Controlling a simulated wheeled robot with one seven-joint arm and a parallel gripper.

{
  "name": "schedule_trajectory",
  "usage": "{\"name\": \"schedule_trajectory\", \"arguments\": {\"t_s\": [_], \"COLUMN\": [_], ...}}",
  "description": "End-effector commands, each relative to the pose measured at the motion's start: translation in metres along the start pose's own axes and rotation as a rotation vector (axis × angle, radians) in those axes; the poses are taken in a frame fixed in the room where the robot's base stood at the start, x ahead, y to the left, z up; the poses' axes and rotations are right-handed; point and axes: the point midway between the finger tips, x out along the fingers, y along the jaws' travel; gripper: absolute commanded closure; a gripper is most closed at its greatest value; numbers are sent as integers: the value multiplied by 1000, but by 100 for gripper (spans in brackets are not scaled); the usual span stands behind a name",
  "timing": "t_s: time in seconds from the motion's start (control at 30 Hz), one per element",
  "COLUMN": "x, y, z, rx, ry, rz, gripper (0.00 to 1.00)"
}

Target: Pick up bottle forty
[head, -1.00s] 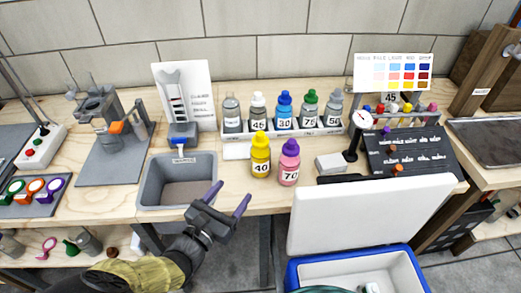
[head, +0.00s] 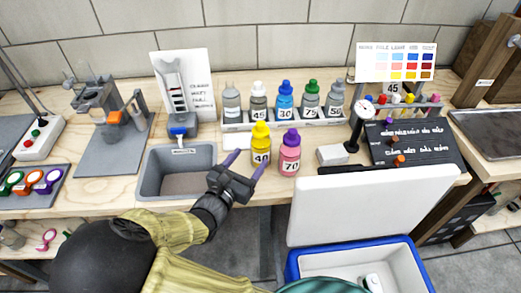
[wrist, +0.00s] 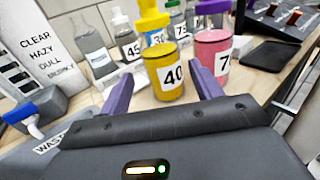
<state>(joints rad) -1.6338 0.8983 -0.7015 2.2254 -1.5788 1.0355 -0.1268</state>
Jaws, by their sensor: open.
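Bottle forty (head: 261,146) is yellow with a yellow cap and a white label reading 40. It stands upright on the wooden bench, just left of the pink bottle 70 (head: 290,155) with a purple cap. My gripper (head: 243,162) is open and empty, its purple fingers pointing at the bottles from the front edge of the bench. In the wrist view, bottle forty (wrist: 165,80) stands beyond and between the open fingers (wrist: 162,95), apart from them. Bottle 70 (wrist: 211,62) is close behind the right finger, which covers part of it.
A grey bin (head: 150,190) sits left of my gripper. Behind the two bottles, a white rack (head: 240,127) holds several labelled bottles. A white box (head: 332,154) is to the right. An open cooler lid (head: 365,205) rises at the bench's front right.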

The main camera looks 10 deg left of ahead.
Motion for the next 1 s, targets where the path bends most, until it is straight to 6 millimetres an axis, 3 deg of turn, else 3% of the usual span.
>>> {"name": "schedule_trajectory", "arguments": {"t_s": [0.2,0.63,1.0], "x": [33,40,87], "y": [0,-1,-3], "z": [0,0,1], "rx": [0,1,1], "ry": [-1,-1,-1], "rz": [-2,-3,-5], "gripper": [36,36,36]}}
